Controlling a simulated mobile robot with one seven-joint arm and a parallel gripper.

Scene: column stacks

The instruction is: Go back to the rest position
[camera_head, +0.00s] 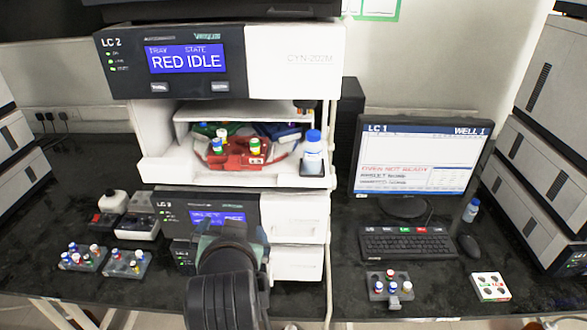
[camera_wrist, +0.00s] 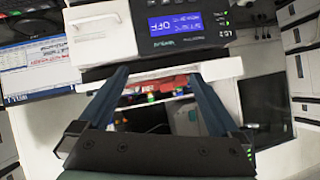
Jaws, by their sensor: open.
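My arm rises from the bottom middle of the head view, and my gripper (camera_head: 233,226) is in front of the lower instrument unit LC 3 (camera_head: 295,218). In the wrist view my gripper (camera_wrist: 162,76) has its two blue-grey fingers spread wide apart. Nothing is held between them. Through the gap I see, upside down, an instrument front with a blue display (camera_wrist: 178,25) and a blurred opening with red and white items. My arm hides part of the lower unit and the bench in front of it.
Instrument LC 2 (camera_head: 270,65) has an open bay with a red tray (camera_head: 238,160) of capped vials and a blue-capped bottle (camera_head: 312,150). Vial racks (camera_head: 128,263) stand left; another rack (camera_head: 389,292), a white block (camera_head: 490,287), keyboard (camera_head: 407,244) and monitor (camera_head: 419,160) stand right.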

